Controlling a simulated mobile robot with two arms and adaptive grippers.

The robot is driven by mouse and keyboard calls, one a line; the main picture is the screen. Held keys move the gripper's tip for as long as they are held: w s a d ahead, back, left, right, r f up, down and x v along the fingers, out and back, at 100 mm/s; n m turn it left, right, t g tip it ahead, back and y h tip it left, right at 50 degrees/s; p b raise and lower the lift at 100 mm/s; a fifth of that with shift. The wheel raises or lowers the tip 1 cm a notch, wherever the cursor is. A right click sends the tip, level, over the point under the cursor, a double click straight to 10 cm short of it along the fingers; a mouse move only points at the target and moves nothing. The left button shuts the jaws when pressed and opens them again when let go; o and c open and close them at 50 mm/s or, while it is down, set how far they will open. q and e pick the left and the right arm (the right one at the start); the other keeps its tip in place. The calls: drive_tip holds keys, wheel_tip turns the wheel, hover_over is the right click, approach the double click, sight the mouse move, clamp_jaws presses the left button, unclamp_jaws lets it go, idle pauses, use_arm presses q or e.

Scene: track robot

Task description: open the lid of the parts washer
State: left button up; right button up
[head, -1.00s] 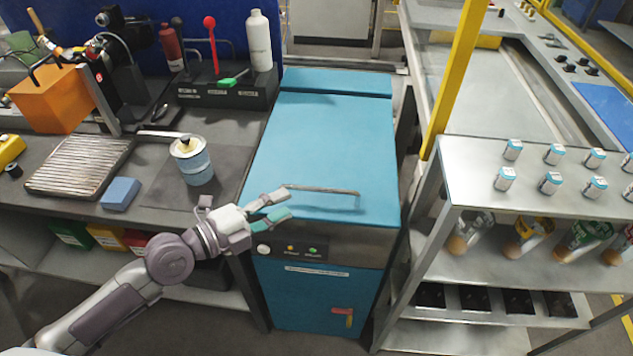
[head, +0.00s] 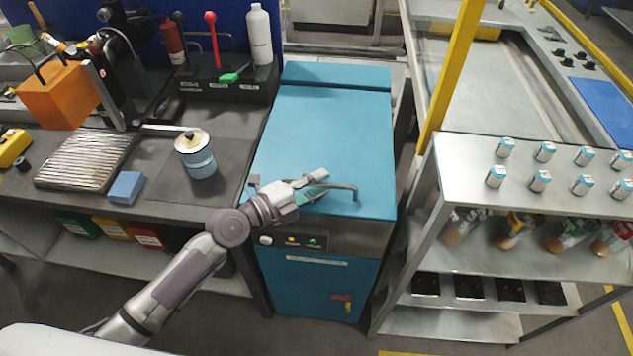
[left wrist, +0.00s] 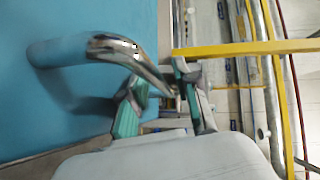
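The parts washer is a blue cabinet with a flat blue lid (head: 330,130), which lies shut. A metal bar handle (head: 352,188) runs along the lid's front edge, and its left part is hidden by my gripper in the head view. My left gripper (head: 318,186) is at the handle, with its fingers apart. In the left wrist view the handle (left wrist: 115,47) reaches in between the two open fingers (left wrist: 160,97) with their green pads. I cannot tell whether either finger touches it. My right gripper is out of view.
A workbench on the left holds a blue-and-white can (head: 198,160), a blue block (head: 126,187) and a ribbed metal plate (head: 88,160). On the right a metal shelf rack (head: 460,160) with small cans and a yellow post (head: 452,75) stand close to the washer.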

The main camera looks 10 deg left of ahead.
use_arm(q)
clamp_jaws()
drive_tip(key=shift+r, duration=0.1)
drive_tip(key=shift+r+p, duration=0.25)
drive_tip(key=shift+p, duration=0.1)
drive_tip(key=w+r+n+g+p, duration=0.1)
drive_tip(key=w+r+p, duration=0.4)
drive_tip(key=r, duration=0.6)
drive_tip(key=w+r+n+g+y+p, duration=0.1)
drive_tip(key=w+r+n+g+p, duration=0.1)
drive_tip(key=w+r+p, duration=0.3)
drive_tip(key=shift+w+r+g+y+p, duration=0.35)
drive_tip(key=shift+r+p, duration=1.1)
drive_tip(key=shift+r, duration=2.1)
